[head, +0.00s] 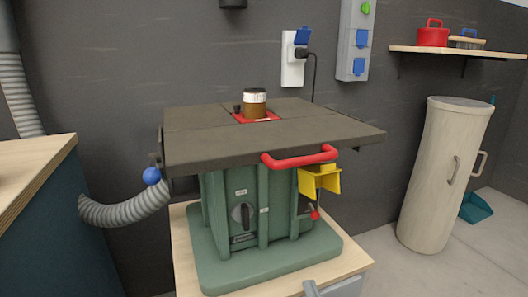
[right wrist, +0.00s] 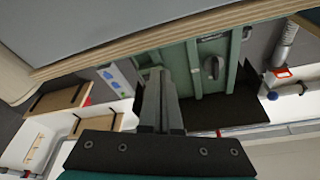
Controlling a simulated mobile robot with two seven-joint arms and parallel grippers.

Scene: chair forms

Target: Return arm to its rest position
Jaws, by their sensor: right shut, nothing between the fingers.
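My right gripper (head: 322,290) shows only as a grey piece at the bottom edge of the head view, in front of the wooden stand. In the right wrist view its two grey fingers (right wrist: 161,103) are together with nothing between them. The green machine (head: 265,215) stands beyond it, with a dark flat table top (head: 330,124). The machine body also shows upside down in the right wrist view (right wrist: 212,68), past the fingers and apart from them. My left gripper is in neither view.
The wooden stand (head: 355,262) carries the machine. A red handle (head: 300,158) and yellow part (head: 320,181) stick out at its front. A grey hose (head: 125,211) runs left towards a wooden-topped bench (head: 38,163). A pale cylindrical bin (head: 442,175) stands right, with open floor before it.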

